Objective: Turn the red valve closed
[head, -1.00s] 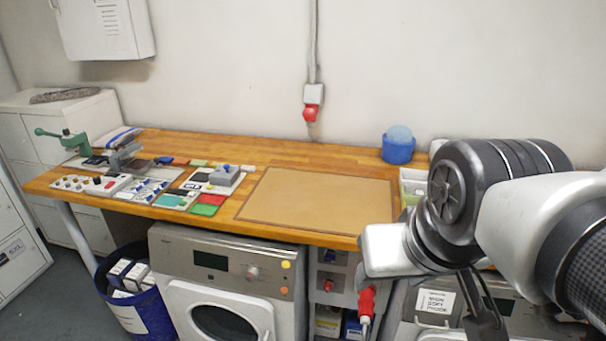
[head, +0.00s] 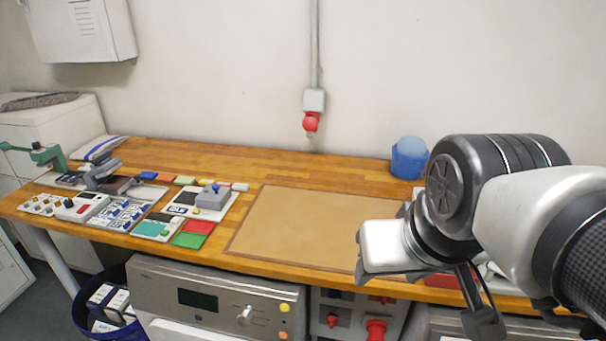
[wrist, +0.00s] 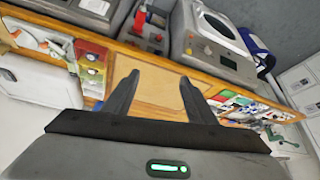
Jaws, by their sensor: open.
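A grey panel (head: 352,309) under the bench front carries small red knobs (head: 331,320) and a larger red fitting (head: 375,329), cut off by the lower frame edge. I cannot tell which red part is the valve or how it is turned. In the wrist view red parts (wrist: 157,38) show on the grey panel, beyond the bench edge. My gripper (wrist: 157,88) is open and empty, its two dark fingers apart above the bench top. In the head view my arm hides most of the gripper, and the red fitting lies left of it.
The wooden bench (head: 270,170) has a bare tan mat (head: 300,230) in the middle. Boards with switches and coloured tiles (head: 193,240) crowd its left half. A blue container (head: 408,160) stands at the back right. A grey machine (head: 215,300) sits below.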

